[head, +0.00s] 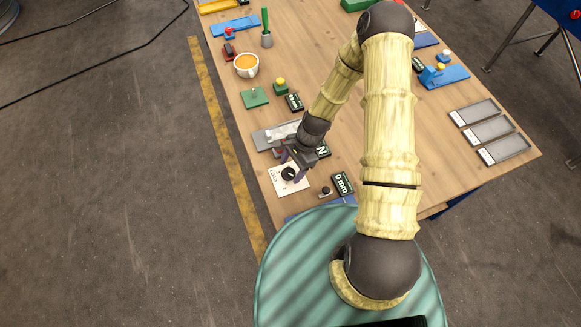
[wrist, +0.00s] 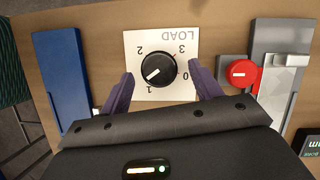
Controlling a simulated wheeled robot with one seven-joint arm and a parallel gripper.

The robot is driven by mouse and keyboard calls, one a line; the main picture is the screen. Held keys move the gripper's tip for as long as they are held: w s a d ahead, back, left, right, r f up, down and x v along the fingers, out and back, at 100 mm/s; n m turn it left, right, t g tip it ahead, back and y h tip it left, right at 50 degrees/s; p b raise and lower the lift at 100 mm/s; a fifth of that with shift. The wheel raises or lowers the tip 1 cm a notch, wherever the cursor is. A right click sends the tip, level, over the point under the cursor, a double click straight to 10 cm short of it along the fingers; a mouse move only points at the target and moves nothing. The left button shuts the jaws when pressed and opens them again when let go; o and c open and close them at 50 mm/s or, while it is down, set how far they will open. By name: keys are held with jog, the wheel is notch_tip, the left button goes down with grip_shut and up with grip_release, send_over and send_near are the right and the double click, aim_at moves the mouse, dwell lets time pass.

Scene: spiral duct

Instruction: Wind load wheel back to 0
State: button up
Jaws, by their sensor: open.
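The load wheel (wrist: 159,69) is a round black knob on a white square plate (wrist: 183,35) marked LOAD, with the figures 0 to 3 around it. In the wrist view the plate appears upside down. The wheel's white pointer line faces lower left, near the 1 and away from the 0 at the right. My gripper (wrist: 160,74) is open, its two purple fingers on either side of the wheel with gaps to it. In the head view the wheel (head: 288,173) sits near the table's left edge, just below my gripper (head: 293,164). Finger height above the plate is unclear.
A red button (wrist: 239,74) and a grey fixture (wrist: 283,40) with a metal lever stand right of the wheel in the wrist view. A blue plate (wrist: 62,70) lies left. In the head view, a "0 mm" display (head: 343,184) and small black knob (head: 326,191) are nearby.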

jog(key=shift+s+a+f, duration=0.1)
jog(key=shift+a+f, duration=0.05)
jog(key=shift+f, duration=0.4)
jog(key=c, duration=1)
jog(key=shift+o, duration=0.2)
